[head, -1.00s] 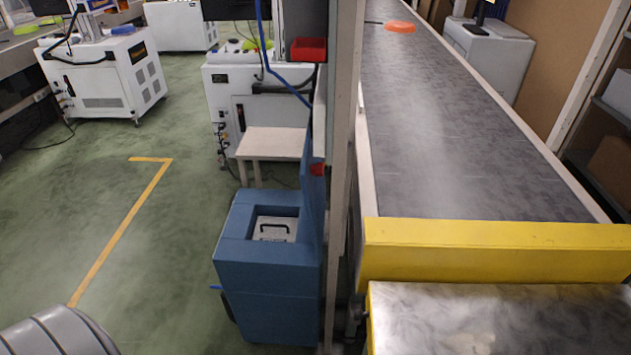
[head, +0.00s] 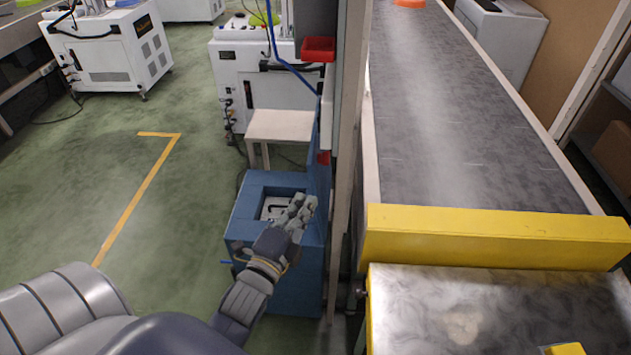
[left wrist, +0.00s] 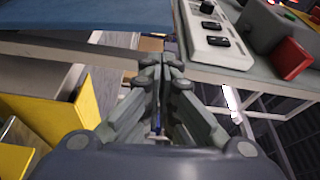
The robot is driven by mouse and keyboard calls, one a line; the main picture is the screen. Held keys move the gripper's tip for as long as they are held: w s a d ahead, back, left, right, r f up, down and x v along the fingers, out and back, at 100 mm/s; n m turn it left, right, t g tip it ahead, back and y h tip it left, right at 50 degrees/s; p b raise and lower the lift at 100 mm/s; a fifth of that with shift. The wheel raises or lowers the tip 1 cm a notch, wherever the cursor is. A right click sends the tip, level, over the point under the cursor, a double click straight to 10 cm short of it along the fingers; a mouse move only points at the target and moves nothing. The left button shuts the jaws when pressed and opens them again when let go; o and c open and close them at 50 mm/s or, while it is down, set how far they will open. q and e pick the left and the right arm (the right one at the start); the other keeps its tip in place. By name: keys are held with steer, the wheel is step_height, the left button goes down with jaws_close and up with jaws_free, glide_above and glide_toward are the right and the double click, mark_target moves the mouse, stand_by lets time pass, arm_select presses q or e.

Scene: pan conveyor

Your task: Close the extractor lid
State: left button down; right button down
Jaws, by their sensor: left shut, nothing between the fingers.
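The blue extractor (head: 243,220) stands on the floor left of the conveyor post. Its top recess holds a metal plate with a black handle (head: 274,208). Its blue lid (head: 315,170) stands raised along the right side, close to the post. My left gripper (head: 308,203) is shut and empty, in front of the lid and over the right part of the extractor top in the head view; contact cannot be told. It hides part of the recess. In the left wrist view its fingertips (left wrist: 160,63) are together. My right gripper is not in view.
The conveyor (head: 450,130) with its yellow end guard (head: 490,235) runs on the right. A post (head: 346,170) stands beside the extractor. A red bin (head: 318,48) and white stool (head: 280,125) are behind.

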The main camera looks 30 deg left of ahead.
arm_select(q)
steer(key=w+a+p, duration=0.1)
steer(key=w+p, duration=0.1)
steer(key=w, duration=0.7)
steer(key=shift+w, duration=0.4)
steer(key=shift+a+r, duration=0.1)
steer(key=s+a+f+n+y+b, duration=0.1)
steer(key=s+a+f+n+b, duration=0.2)
steer(key=a, duration=0.4)
steer(key=s+a+f+n+t+y+b, duration=0.1)
steer(key=s+a+f+n+b, duration=0.3)
steer(key=a+f+n+b, duration=0.1)
steer(key=s+a+f+n+t+y+b, duration=0.1)
steer(key=s+a+f+n+b, duration=0.2)
steer(key=a, duration=0.7)
steer(key=shift+s+f+n+y+b, duration=0.35)
steer(key=shift+f+n+b, duration=0.35)
steer(key=shift+f+b, duration=0.6)
steer(key=shift+f, duration=0.1)
